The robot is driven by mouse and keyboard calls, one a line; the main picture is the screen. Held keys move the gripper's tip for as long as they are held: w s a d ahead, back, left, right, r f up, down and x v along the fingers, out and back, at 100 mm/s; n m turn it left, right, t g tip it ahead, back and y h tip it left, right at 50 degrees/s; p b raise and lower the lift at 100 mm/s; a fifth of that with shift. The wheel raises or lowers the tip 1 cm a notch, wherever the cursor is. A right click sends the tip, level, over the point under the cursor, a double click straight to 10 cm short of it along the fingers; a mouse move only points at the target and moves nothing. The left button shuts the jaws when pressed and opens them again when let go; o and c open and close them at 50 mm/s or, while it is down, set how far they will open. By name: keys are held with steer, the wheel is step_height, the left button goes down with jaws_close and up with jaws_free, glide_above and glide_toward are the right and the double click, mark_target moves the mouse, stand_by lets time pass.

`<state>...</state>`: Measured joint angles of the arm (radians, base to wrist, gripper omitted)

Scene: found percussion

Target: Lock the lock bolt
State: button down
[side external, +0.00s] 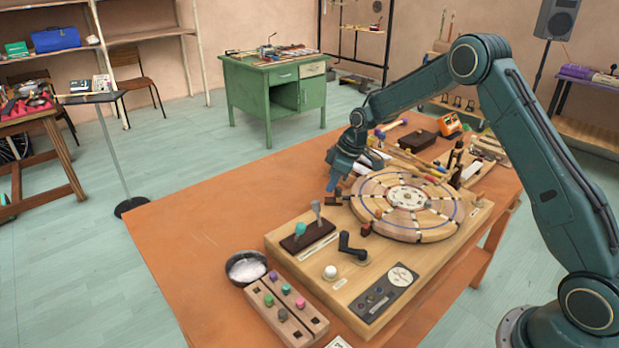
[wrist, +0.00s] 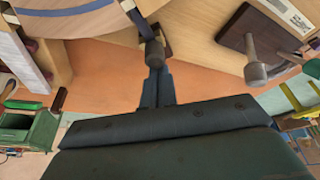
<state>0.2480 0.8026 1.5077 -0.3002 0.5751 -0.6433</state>
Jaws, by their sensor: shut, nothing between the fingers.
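The lock bolt (side external: 334,198) is a small dark piece at the far edge of the wooden board, beside the round wheel. In the wrist view, what looks like its rounded grey-brown knob (wrist: 154,52) stands just beyond my fingertips, with a dark bracket behind it. My gripper (side external: 332,184) points down at that edge. In the wrist view, its fingers (wrist: 156,78) are together and empty, in line with the knob. I cannot tell whether the tips touch the knob. The bolt's slot or catch is too small or hidden to make out.
The round segmented wheel (side external: 378,213) lies on the board (side external: 345,296) close to my gripper. A dark plate with two levers (side external: 308,240) and a black crank (side external: 351,246) stand nearer the camera. Tools crowd the table behind; the orange tabletop (side external: 230,210) at left is clear.

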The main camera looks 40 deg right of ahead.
steer(key=shift+s+d+f, duration=0.15)
steer(key=shift+s+d, duration=0.05)
steer(key=shift+s, duration=0.05)
steer(key=shift+w, duration=0.1)
step_height(320, 180, up, 10)
steer(key=shift+w+a, duration=0.35)
steer(key=shift+w, duration=0.05)
stand_by(0.8)
